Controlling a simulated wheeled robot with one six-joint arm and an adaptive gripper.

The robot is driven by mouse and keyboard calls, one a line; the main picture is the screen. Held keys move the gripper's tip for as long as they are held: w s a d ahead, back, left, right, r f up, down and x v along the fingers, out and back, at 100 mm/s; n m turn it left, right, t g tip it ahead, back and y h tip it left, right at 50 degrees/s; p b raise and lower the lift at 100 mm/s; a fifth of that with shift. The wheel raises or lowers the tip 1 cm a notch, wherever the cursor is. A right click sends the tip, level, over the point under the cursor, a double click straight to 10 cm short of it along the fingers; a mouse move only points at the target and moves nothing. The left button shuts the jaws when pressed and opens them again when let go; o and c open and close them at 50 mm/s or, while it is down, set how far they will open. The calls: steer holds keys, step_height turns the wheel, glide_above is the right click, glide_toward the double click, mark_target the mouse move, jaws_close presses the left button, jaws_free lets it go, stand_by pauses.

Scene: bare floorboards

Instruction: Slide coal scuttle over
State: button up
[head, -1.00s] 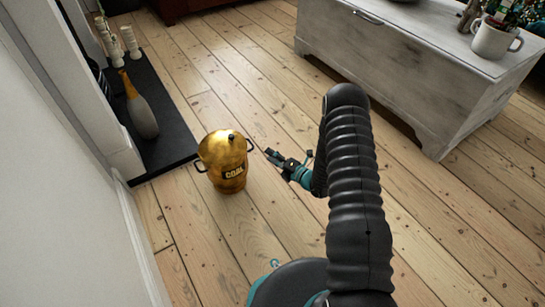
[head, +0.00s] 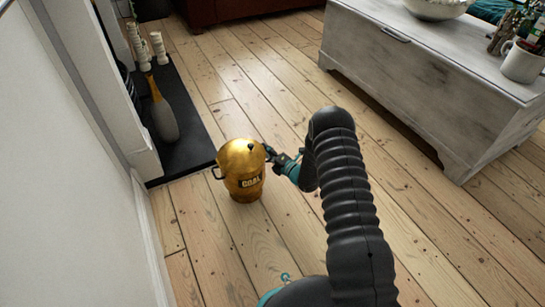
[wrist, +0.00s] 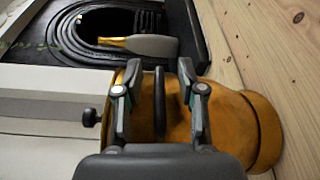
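The gold coal scuttle (head: 242,172), with a black "COAL" label and a dark handle on each side, stands upright on the floorboards. My gripper (head: 270,154) is at its right handle in the head view. In the wrist view the scuttle (wrist: 228,120) appears on its side because of the camera's angle. There the dark handle (wrist: 160,100) lies between the two fingers of my gripper (wrist: 160,80). The fingers are apart, with gaps on both sides of the handle. Whether a finger touches the scuttle's body I cannot tell.
A black hearth slab (head: 190,120) lies behind and left of the scuttle, with a bottle-shaped object (head: 164,118) and pale candlesticks (head: 158,48) on it. A white wall runs along the left. A whitewashed chest (head: 420,85) stands at right. Floor in front of the scuttle is clear.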

steer(key=shift+w+a, duration=0.2)
steer(key=shift+w, duration=0.05)
steer(key=shift+c, duration=0.2)
jaws_close()
steer(key=shift+s+a, duration=0.1)
